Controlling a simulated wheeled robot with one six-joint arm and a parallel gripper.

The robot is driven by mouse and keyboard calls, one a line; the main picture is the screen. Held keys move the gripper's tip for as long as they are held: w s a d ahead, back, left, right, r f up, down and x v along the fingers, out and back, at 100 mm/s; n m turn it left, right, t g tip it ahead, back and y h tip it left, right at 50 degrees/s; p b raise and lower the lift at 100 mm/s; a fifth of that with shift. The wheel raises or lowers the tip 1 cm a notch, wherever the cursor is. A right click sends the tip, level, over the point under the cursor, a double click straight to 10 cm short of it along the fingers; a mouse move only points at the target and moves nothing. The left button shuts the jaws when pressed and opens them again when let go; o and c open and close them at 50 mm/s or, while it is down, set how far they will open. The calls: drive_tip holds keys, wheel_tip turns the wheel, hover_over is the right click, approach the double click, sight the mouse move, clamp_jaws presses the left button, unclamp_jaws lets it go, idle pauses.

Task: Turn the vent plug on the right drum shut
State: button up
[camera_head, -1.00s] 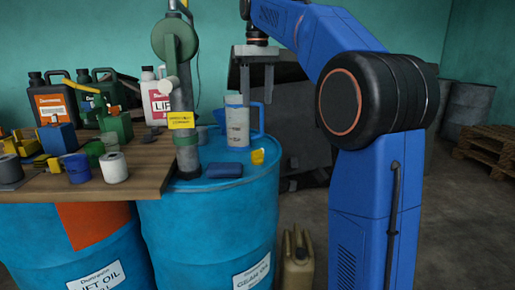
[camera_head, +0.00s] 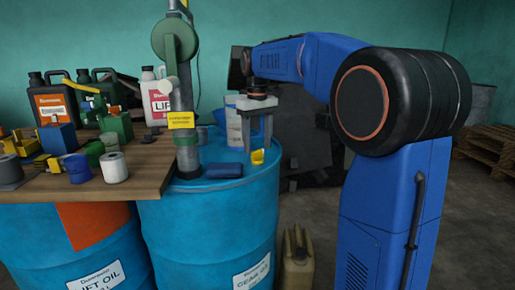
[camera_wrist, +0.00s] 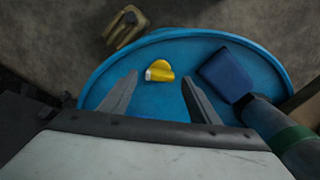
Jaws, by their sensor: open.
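The right drum (camera_head: 208,222) is blue and stands upright, with a label reading gear oil. The yellow vent plug (camera_head: 257,157) sits on its top near the right rim. In the wrist view the vent plug (camera_wrist: 159,71) shows a yellow body with a pale end at its lower left. My gripper (camera_head: 257,148) points down above the drum top. In the wrist view its two fingers (camera_wrist: 153,92) are spread apart with nothing between them. The plug lies just beyond the fingertips, between their lines. I cannot tell the exact height of the fingertips above the plug.
A dark blue block (camera_head: 223,170) lies on the drum top left of the plug. The pump post (camera_head: 186,120) with a yellow tag rises at the left. A tan can (camera_head: 297,256) stands on the floor.

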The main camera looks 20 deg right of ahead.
drive_tip(key=shift+f, duration=1)
drive_tip(key=c, duration=1.1)
drive_tip(key=shift+o, duration=0.2)
drive_tip(key=shift+m, duration=3)
drive_tip(key=o, duration=1.1)
drive_tip(key=shift+c, duration=0.2)
